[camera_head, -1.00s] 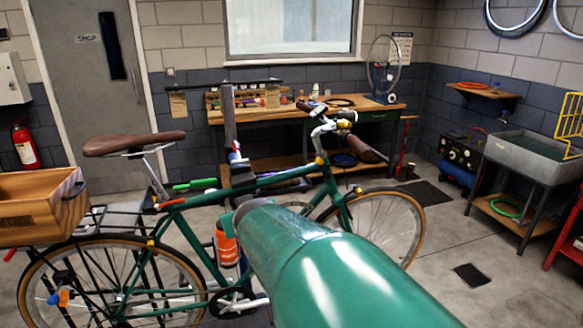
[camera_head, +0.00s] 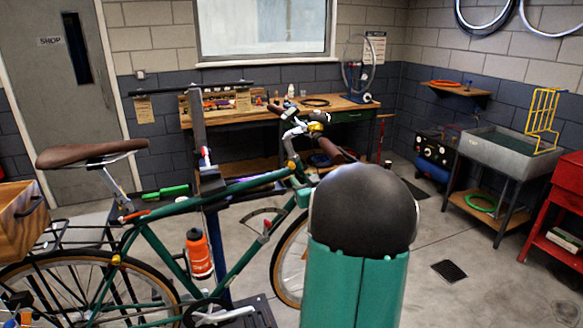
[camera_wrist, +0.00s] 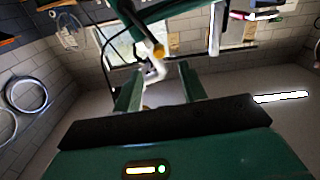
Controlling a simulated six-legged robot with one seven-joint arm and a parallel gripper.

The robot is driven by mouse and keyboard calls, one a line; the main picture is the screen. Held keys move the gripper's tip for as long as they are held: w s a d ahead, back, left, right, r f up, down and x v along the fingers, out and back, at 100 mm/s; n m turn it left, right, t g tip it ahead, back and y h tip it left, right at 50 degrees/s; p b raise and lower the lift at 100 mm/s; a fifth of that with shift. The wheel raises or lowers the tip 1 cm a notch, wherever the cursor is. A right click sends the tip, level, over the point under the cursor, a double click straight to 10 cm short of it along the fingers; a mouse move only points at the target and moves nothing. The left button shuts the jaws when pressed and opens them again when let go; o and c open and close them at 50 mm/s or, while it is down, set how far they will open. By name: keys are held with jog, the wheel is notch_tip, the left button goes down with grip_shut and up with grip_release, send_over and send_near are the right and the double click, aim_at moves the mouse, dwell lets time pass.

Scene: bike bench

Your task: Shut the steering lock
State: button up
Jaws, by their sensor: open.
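A green bicycle (camera_head: 205,200) stands in a repair stand in the head view, with its handlebar (camera_head: 308,125) at the right and front end partly hidden behind my arm. I cannot pick out the steering lock for certain. A small yellow-orange part (camera_head: 291,165) sits near the head tube. In the wrist view, my gripper (camera_wrist: 160,86) has its two green fingers apart with nothing seen held between them. A yellow-orange round part (camera_wrist: 158,50) and a pale bent piece (camera_wrist: 152,70) show just beyond the fingertips, beneath a green tube. In the head view my gripper is hidden behind my arm.
A workbench (camera_head: 350,103) with tools stands at the back wall behind the bicycle. A wooden crate (camera_head: 22,215) sits over the rear wheel. A sink (camera_head: 500,145) and red cart (camera_head: 565,200) stand at the right. The floor around the drain (camera_head: 449,271) is clear.

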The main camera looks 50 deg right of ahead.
aim_at(293, 168)
jog(key=x, duration=0.9)
jog(key=shift+w+d, duration=0.3)
